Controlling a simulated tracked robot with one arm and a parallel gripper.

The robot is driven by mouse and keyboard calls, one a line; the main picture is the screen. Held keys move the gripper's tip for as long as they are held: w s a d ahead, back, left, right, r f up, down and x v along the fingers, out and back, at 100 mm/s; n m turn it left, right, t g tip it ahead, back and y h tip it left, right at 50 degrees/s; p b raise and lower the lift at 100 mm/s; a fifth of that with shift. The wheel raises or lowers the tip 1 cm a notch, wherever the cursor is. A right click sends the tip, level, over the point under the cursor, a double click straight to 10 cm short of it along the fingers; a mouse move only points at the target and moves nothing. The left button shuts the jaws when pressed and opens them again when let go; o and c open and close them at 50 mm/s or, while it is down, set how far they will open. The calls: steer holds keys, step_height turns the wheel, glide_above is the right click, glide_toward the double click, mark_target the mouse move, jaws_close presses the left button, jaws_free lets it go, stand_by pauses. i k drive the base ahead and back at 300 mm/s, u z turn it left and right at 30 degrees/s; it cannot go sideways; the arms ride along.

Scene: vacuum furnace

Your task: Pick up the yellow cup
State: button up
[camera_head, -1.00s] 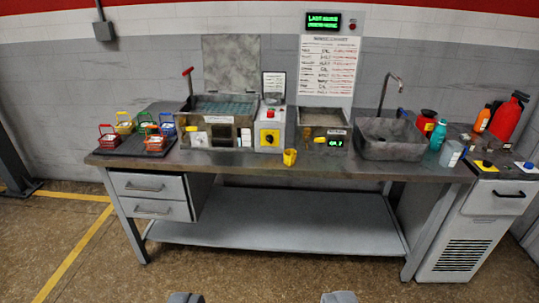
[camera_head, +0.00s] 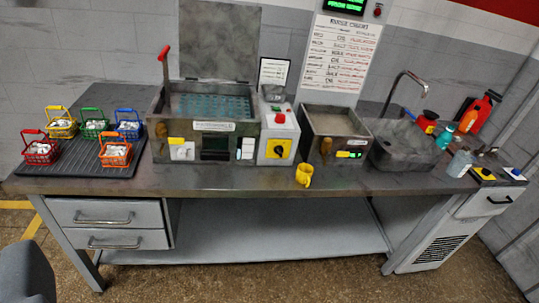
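The yellow cup (camera_head: 304,175) is small and has a handle on its right side. It stands near the front edge of the grey workbench (camera_head: 240,180), a little right of the middle, in front of the grey control box with the red button. Nothing holds it. Neither fingertip of my gripper can be made out in this view. A dark grey rounded shape (camera_head: 26,275) cuts into the lower left corner; I cannot tell whether it is part of me.
Several wire baskets stand on a black ribbed mat (camera_head: 75,172) at the left. Behind the cup are a tank with a raised lid (camera_head: 205,115), the control box (camera_head: 279,140) and a smaller tank (camera_head: 335,125). A sink (camera_head: 405,147) and bottles are at the right.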

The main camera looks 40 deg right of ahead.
mark_target(305, 171)
steer(key=z, duration=0.35)
steer(key=i, duration=1.2)
steer(key=z, duration=0.7)
